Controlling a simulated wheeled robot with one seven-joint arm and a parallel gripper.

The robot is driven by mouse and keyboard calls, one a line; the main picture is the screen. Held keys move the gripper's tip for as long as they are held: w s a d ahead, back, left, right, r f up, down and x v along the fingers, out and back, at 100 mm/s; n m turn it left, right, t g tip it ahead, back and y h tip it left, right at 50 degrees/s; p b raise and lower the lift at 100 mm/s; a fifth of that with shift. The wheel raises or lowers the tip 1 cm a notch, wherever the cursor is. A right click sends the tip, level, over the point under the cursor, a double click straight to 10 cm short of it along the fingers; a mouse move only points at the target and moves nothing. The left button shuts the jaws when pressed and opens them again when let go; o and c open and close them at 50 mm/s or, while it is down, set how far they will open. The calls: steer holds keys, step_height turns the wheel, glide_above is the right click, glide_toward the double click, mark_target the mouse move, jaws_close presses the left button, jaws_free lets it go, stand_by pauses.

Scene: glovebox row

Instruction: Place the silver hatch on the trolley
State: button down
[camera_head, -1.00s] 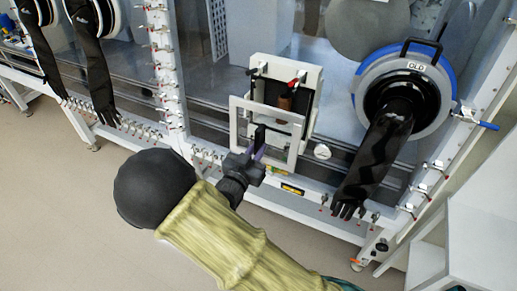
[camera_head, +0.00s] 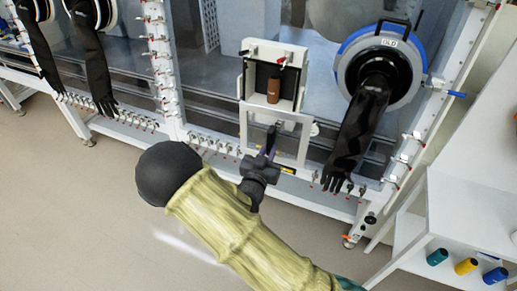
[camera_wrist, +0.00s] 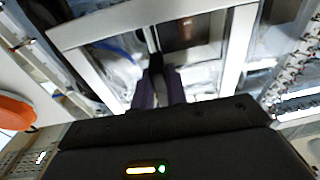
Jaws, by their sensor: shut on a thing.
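The silver hatch (camera_head: 243,128) is a rectangular frame around a clear pane, hanging in front of the glovebox's small square port. My gripper (camera_head: 269,140) is shut on it at its near face. In the wrist view the hatch (camera_wrist: 239,45) fills the upper part, with my purple-grey fingers (camera_wrist: 157,82) at its middle. The exact grip point is hidden. The white shelved stand (camera_head: 475,205) at the right, apparently the trolley, is clear of the hatch; its upper surface looks bare where visible.
The open port (camera_head: 246,78) holds a brown bottle (camera_head: 273,91). A black glove (camera_head: 358,130) hangs from the blue-ringed port (camera_head: 347,60) between hatch and stand. Several coloured cylinders (camera_head: 466,266) sit on the stand's lower shelf. The floor (camera_head: 70,215) at left is free.

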mark_target(294, 165)
steer(key=d+f+y, duration=0.1)
steer(key=d+f, duration=0.1)
steer(key=d, duration=0.1)
steer(key=d+f+n, duration=0.1)
steer(key=d+f, duration=0.1)
steer(key=f, duration=0.1)
steer(key=w+d+f+y, duration=0.1)
steer(key=d+f, duration=0.1)
steer(key=d, duration=0.1)
steer(key=shift+d+f+n+t+y, duration=0.3)
steer(key=shift+n+t, duration=0.1)
steer(key=s+d+f+n+y, duration=0.1)
steer(key=s+d+f+y, duration=0.1)
steer(key=d+f, duration=0.4)
steer(key=shift+s+d+f+y, duration=0.15)
steer(key=shift+d+f+y, duration=0.25)
steer(key=shift+f, duration=0.5)
